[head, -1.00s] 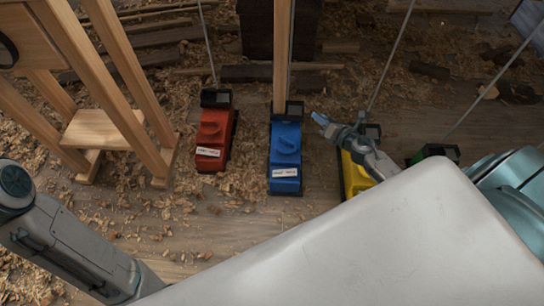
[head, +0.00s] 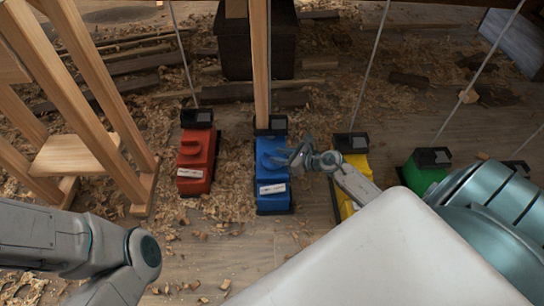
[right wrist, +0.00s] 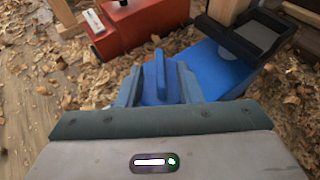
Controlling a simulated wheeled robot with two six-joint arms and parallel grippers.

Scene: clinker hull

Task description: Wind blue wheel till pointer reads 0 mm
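The blue unit (head: 268,172) stands on the floor in the middle of the head view. It carries a white label with markings too small to read. Its wheel has a raised blue grip bar (right wrist: 160,74), seen in the right wrist view. My right gripper (head: 290,157) is at the blue unit's upper right side. In the right wrist view, its fingers (right wrist: 159,88) are apart, one on each side of the bar, with gaps showing. I cannot make out a pointer or its reading. My left arm shows at lower left; its gripper is out of view.
A red unit (head: 196,161) stands left of the blue one; a yellow unit (head: 356,164) and a green unit (head: 424,171) stand to the right. Thin rods rise behind them. A wooden post (head: 260,70) rises behind blue. A wooden frame (head: 85,155) stands left. Shavings litter the floor.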

